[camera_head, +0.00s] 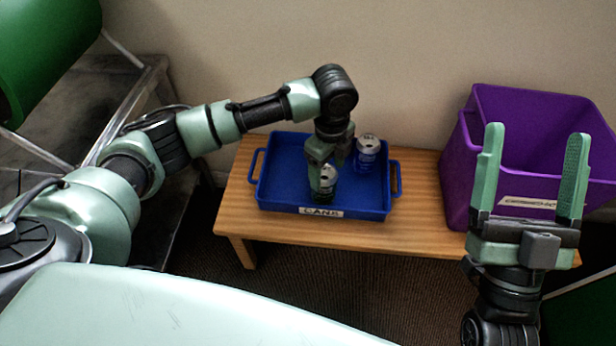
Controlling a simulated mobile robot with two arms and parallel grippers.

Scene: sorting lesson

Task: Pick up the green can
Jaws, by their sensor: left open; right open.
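The green can (327,184) stands upright in a blue tray (285,195) labelled "CANS" on a low wooden bench. My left gripper (324,168) points down at the green can's top, with its fingers at or around the upper part of the can. The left jaws are open, and part of the can is hidden by them. A blue can (367,154) stands in the same tray, behind and to the right of the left gripper. My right gripper (532,178) is open and empty, raised in front of a purple bin.
The purple bin (459,172) stands on the right end of the wooden bench (236,203), with a label on its front. A wall is close behind the bench. A metal frame and a green cylinder (40,50) are at the far left.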

